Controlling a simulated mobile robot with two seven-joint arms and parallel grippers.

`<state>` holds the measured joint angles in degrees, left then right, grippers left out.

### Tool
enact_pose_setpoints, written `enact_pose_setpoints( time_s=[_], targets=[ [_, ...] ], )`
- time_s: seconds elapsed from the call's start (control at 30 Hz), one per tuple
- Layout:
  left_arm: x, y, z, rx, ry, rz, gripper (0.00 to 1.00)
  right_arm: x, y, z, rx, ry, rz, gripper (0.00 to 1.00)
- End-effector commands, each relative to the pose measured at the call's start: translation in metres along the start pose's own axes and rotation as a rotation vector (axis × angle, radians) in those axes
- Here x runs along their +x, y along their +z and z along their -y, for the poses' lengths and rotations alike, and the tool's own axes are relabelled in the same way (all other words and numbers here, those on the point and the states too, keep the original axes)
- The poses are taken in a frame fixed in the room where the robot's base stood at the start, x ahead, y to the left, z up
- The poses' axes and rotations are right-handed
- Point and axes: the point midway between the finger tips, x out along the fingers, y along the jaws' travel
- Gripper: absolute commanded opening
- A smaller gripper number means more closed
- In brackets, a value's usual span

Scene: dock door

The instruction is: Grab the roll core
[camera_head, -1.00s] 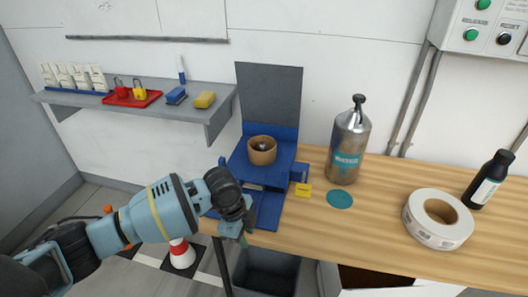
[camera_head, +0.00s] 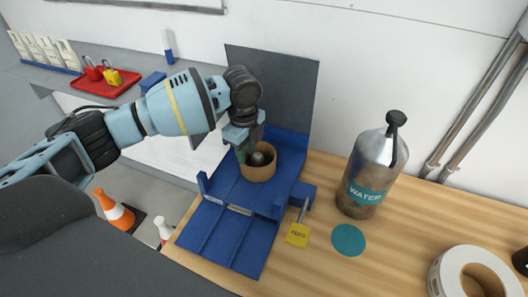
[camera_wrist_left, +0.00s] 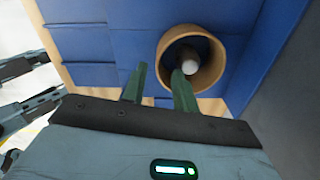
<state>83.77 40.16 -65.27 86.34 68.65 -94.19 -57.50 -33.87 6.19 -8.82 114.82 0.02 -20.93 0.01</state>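The roll core (camera_head: 258,170), a short tan cardboard ring, stands on the blue fixture around a dark post with a rounded light tip. It also shows in the left wrist view (camera_wrist_left: 212,68), open end toward the camera. My left gripper (camera_head: 250,150) is at the core's upper left edge. In the left wrist view its two green fingers (camera_wrist_left: 158,78) are apart. The right finger overlaps the core's opening and the left finger lies outside the ring, so the near wall appears between them. I cannot tell whether they touch it. My right gripper is not in view.
The blue fixture (camera_head: 225,235) has a grey upright panel (camera_head: 275,85) behind it. A yellow tag (camera_head: 298,235), a teal disc (camera_head: 348,240) and a metal water bottle (camera_head: 372,175) are to its right. A label roll (camera_head: 447,275) lies at the right. A shelf (camera_head: 50,78) is behind my arm.

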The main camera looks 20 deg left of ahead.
Motion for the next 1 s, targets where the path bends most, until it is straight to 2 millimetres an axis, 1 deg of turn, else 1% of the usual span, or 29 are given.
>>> enact_pose_setpoints(
  time_s=[0.17,0.3,0.4,0.57,0.67,0.83,0.9,1.0],
  targets=[
    [0.005,0.0,0.0,0.0,0.002,0.0,0.29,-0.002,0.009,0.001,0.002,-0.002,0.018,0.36],
    [0.019,0.0,0.0,-0.001,0.002,0.0,0.29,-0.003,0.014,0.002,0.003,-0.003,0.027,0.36],
    [0.026,0.0,0.0,-0.001,0.001,-0.001,0.29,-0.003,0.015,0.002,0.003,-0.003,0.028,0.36],
    [0.029,-0.001,0.0,0.0,0.0,0.0,0.29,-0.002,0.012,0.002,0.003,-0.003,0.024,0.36],
    [0.04,-0.002,0.0,0.0,0.002,0.0,0.29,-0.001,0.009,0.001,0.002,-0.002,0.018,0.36],
    [0.065,-0.004,0.0,0.0,0.002,0.0,0.29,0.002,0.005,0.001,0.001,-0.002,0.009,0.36],
    [0.072,-0.004,0.0,-0.001,0.002,0.0,0.29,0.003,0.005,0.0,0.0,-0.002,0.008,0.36],
    [0.078,-0.004,0.001,0.0,0.0,0.0,0.29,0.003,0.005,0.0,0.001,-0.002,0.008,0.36]
  ],
)
